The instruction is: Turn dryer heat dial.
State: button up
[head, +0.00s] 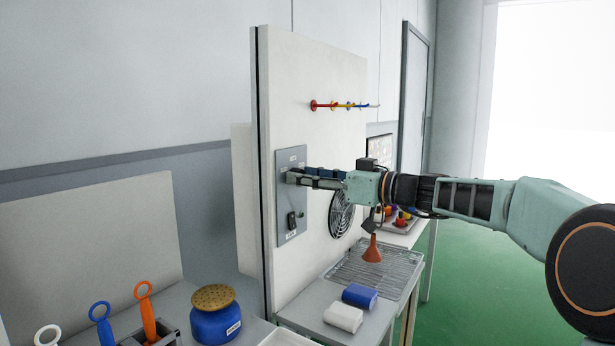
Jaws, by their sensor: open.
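A grey control panel (290,235) is mounted on the white upright board. Small labels show at its top and bottom, too small to read. A dark switch-like part (291,221) with a green spot beside it sits on the panel's lower half. My gripper (296,178) reaches in from the right, its fingers level and their tips at the panel's upper half. The jaws are open. The heat dial is mostly or wholly hidden behind the fingertips, and I cannot tell whether they touch it.
A round fan grille (342,213) is on the board below my gripper. Coloured pegs (345,105) stick out above. A blue jar (215,325) stands front left.

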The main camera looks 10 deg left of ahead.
jog(key=c, duration=1.1)
jog(key=shift+f+m+b, duration=0.1)
jog(key=shift+m+b, duration=0.2)
jog(key=shift+m, duration=0.1)
jog(key=shift+w+f+m+p, duration=0.1)
jog(key=shift+m+p, duration=1.15)
jog(key=shift+m, duration=4.5)
jog(key=shift+w+f+m+p, duration=0.1)
jog(key=shift+m+p, duration=1.15)
jog(key=shift+m, duration=4.5)
